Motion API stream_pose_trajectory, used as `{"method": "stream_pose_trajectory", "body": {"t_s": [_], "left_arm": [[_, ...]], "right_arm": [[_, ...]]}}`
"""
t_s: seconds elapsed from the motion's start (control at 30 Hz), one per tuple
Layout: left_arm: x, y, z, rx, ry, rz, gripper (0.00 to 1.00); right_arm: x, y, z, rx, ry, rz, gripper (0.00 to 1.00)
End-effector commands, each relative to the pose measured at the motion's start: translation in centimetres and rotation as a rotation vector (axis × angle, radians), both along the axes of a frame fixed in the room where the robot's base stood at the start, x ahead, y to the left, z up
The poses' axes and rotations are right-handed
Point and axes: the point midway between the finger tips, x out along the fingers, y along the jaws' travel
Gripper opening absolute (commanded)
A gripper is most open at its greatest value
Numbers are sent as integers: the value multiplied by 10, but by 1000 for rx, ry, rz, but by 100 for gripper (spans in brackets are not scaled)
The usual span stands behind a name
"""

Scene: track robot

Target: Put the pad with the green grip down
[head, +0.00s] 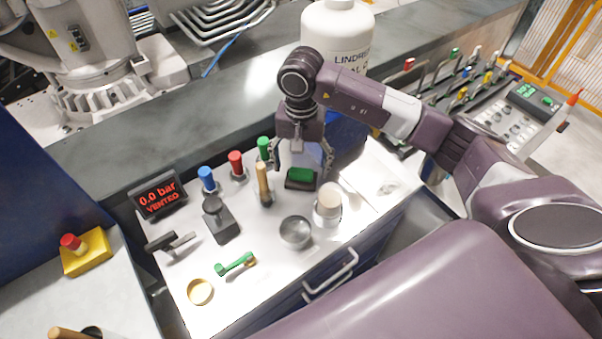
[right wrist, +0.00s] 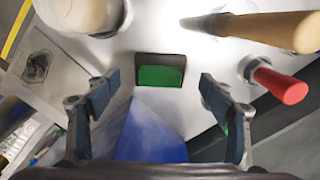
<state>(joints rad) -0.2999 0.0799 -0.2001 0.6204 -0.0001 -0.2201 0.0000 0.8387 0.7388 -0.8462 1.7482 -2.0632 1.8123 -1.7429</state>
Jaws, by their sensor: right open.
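The pad with the green grip (head: 300,177) is a small dark block with a green top. It appears to rest flat on the white cabinet top, near its back edge. It also shows in the right wrist view (right wrist: 161,73), beyond the fingertips and midway between them. My right gripper (head: 300,163) is open above the pad, with one finger to each side. In the right wrist view the fingers (right wrist: 158,92) are spread wide, with clear gaps to the pad. My left gripper is not in view.
A wooden-handled tool (head: 264,184) stands close left of the pad, and a white-topped jar (head: 328,204) close right. A metal bowl (head: 296,232), a green-handled tool (head: 236,264) and a brass ring (head: 200,291) lie nearer the front. Blue, red (head: 237,164) and green handles line the back.

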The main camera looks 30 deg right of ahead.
Motion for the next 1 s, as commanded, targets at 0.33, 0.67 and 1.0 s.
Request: {"method": "stream_pose_trajectory", "body": {"t_s": [0.33,0.67,1.0], "left_arm": [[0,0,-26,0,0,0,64],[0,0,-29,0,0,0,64],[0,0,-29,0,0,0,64]], "right_arm": [[1,0,69,0,-4,0,75],[0,0,90,0,0,-1,75],[0,0,90,0,0,-1,75]]}}
